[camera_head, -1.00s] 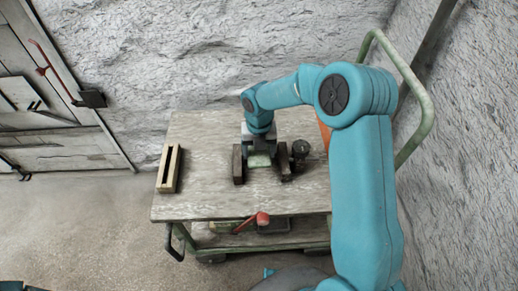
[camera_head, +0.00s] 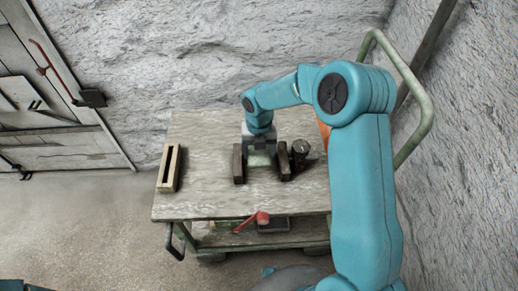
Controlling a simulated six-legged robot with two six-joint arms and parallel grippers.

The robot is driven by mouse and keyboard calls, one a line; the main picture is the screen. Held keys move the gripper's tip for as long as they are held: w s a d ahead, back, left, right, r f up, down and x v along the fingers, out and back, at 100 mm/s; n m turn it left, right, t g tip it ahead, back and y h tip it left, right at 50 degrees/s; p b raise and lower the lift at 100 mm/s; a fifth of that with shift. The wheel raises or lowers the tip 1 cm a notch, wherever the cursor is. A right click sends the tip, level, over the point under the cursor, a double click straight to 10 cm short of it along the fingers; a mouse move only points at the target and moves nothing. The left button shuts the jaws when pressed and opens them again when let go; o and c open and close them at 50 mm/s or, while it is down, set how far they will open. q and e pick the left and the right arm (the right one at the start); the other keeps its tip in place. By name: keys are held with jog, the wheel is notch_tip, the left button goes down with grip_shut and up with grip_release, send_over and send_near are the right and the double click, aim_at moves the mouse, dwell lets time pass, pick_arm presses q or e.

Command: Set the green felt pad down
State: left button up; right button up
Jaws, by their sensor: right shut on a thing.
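The green felt pad (camera_head: 260,160) shows as a pale green patch on or just above the cart top, between two dark blocks. My right gripper (camera_head: 260,152) points down over it, with the arm reaching in from the right. The gripper is shut on the pad; its fingers are small and partly hidden by the wrist. I cannot tell whether the pad touches the cart top (camera_head: 210,195). The left dark block (camera_head: 238,164) and the right dark block (camera_head: 283,161) stand on either side of the pad. My left gripper is not in view.
A dark cylinder (camera_head: 300,154) stands right of the right block. A pale slotted wooden block (camera_head: 169,168) lies at the cart's left edge. An orange thing (camera_head: 323,131) is partly behind my arm. The front-left top is clear.

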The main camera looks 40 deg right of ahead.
aim_at(258, 153)
jog(key=shift+f+b, duration=2.05)
jog(key=shift+f, duration=1.4)
jog(key=o, duration=1)
jog(key=shift+o, duration=0.2)
jog(key=shift+w+a, duration=0.1)
jog(key=shift+r+p, duration=0.5)
notch_tip(258, 153, up, 3)
jog(key=p, duration=0.2)
jog(key=shift+w+p, duration=0.1)
jog(key=shift+p, duration=0.2)
jog(key=shift+r, duration=0.1)
